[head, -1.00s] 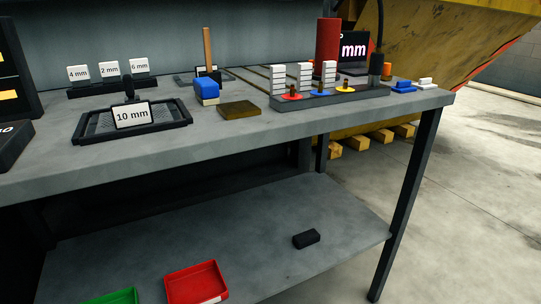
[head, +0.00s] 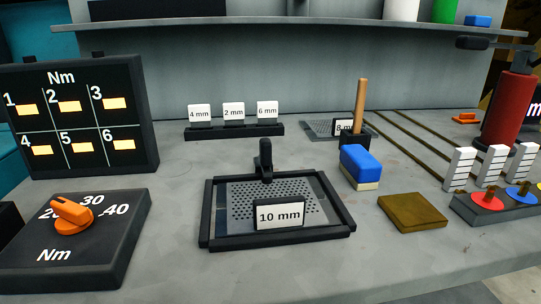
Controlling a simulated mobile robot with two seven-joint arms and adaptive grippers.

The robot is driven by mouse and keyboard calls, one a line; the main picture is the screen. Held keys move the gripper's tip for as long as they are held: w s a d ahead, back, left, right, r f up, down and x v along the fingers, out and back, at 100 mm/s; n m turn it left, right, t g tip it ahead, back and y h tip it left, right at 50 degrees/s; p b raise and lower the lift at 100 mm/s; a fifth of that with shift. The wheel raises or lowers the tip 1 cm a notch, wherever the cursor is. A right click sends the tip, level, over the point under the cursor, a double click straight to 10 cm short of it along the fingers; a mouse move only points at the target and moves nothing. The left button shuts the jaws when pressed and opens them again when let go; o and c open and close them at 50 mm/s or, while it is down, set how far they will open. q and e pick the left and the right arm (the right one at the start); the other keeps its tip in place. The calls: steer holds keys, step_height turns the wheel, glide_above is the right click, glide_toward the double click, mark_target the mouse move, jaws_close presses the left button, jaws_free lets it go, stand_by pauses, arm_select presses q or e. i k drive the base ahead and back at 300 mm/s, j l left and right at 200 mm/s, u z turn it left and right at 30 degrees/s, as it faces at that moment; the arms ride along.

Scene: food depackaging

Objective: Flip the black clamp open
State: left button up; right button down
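The black clamp (head: 265,160) stands upright at the back edge of a black-framed tray (head: 208,215) in the middle of the bench. The tray holds a perforated grey plate (head: 245,197), and a white "10 mm" label (head: 279,215) stands at its front. The clamp's lower end is at the plate's back edge; I cannot tell whether it presses on the plate. Neither of my grippers shows in the head view.
An orange dial (head: 72,213) on a black box and an "Nm" panel (head: 80,115) stand at the left. Behind the tray is a rack (head: 235,131) with size labels. A blue-topped block (head: 361,165) and a brown block (head: 412,212) lie at the right. Bare bench surrounds the tray.

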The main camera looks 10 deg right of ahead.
mark_target(265, 157)
steer(key=k+l, duration=0.1)
steer(key=k, duration=0.55)
steer(key=k+l, duration=0.1)
steer(key=k, duration=0.5)
steer(key=k+l, duration=0.1)
steer(key=k, duration=0.55)
